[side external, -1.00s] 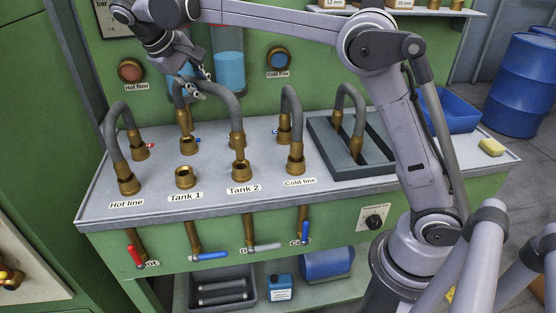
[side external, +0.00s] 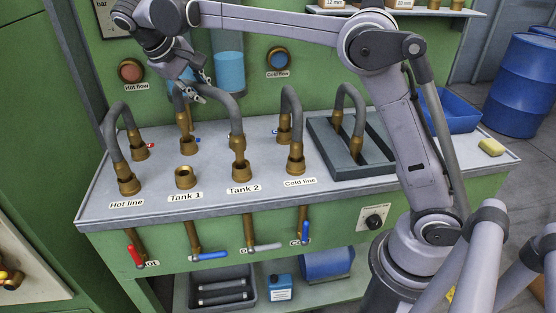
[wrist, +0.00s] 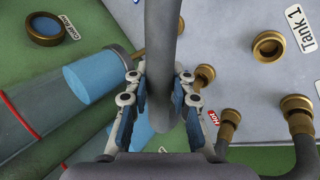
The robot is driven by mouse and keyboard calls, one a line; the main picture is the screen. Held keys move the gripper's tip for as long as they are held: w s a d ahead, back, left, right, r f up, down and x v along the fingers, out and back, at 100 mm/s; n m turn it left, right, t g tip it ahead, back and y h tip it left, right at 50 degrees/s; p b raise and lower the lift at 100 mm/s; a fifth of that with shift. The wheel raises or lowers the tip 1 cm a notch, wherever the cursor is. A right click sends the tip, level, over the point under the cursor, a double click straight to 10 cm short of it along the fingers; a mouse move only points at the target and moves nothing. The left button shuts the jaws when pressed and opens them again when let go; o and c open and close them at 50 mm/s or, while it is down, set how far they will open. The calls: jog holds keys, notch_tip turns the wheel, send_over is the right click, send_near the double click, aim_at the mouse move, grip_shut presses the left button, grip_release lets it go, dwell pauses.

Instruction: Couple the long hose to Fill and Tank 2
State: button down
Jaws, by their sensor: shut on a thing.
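The long grey hose (side external: 222,97) arches over the middle of the bench with a brass end on each side. Its front brass end (side external: 237,143) stands upright over the Tank 2 socket (side external: 240,170), seemingly touching it. Its rear brass end (side external: 184,117) is above a rear brass socket (side external: 189,146); I cannot tell whether it is seated. No Fill label is readable. My gripper (side external: 203,88) is shut on the hose near the top of its arch. In the wrist view the hose (wrist: 163,50) runs between my gripper's fingers (wrist: 160,88).
The Tank 1 socket (side external: 186,176) is open and empty. Short hoses stand at the Hot line (side external: 112,130) and Cold line (side external: 292,98). Another hose (side external: 350,92) stands in a dark tray (side external: 324,146). A yellow sponge (side external: 491,147) lies at the right.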

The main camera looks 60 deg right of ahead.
jog(key=shift+f, duration=1.6)
jog(key=c, duration=1.1)
grip_release()
jog(key=shift+o, duration=0.2)
jog(key=shift+a, duration=0.1)
